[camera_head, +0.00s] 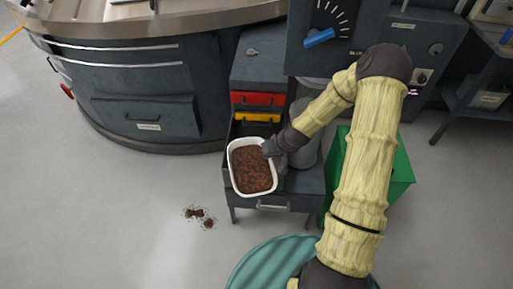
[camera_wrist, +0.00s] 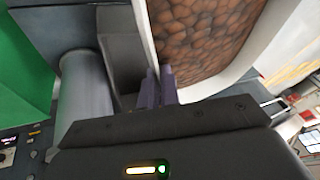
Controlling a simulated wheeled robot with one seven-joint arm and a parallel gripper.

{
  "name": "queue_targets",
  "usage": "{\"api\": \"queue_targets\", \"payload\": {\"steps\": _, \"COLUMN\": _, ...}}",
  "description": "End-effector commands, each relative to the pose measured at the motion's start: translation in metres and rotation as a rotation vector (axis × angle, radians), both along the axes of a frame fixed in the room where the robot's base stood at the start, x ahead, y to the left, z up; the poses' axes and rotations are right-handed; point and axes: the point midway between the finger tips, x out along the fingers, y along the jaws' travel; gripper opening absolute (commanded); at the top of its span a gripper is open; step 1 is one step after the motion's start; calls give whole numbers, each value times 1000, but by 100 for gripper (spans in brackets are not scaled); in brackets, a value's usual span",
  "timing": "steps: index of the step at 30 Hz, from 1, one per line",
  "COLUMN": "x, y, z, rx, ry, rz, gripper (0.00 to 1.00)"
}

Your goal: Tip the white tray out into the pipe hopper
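The white tray (camera_head: 232,174) is full of brown lumps. In the head view it is held over the low dark cabinet, seen mostly from above. My gripper (camera_head: 270,148) is at its right rim. In the wrist view the fingers (camera_wrist: 160,87) close on the white rim (camera_wrist: 149,42), with the brown load beside them; the tray looks tilted there relative to the wrist. A grey upright pipe (camera_head: 307,152) stands just right of the tray, partly behind my arm; it also shows in the wrist view (camera_wrist: 86,95). I cannot make out its hopper opening.
A red tray (camera_head: 258,99) and a yellow tray (camera_head: 256,117) sit behind the white one. A green bin (camera_head: 397,172) stands to the right. Brown crumbs (camera_head: 200,217) lie on the floor at left. A control panel with a blue lever (camera_head: 319,38) is at the back.

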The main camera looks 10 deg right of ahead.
Motion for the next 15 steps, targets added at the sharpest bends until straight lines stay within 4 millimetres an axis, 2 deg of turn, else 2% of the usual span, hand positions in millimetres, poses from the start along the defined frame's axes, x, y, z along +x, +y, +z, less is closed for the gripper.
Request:
{"api": "queue_targets", "payload": {"steps": 5, "x": -4, "y": 0, "z": -5, "rx": 0, "ry": 3, "rz": -1, "gripper": 0}}
{"api": "queue_targets", "payload": {"steps": 12, "x": -37, "y": 1, "z": -46, "rx": 2, "ry": 8, "rz": -1, "gripper": 0}}
{"api": "queue_targets", "payload": {"steps": 15, "x": -44, "y": 2, "z": -54, "rx": 1, "ry": 2, "rz": -2, "gripper": 0}}
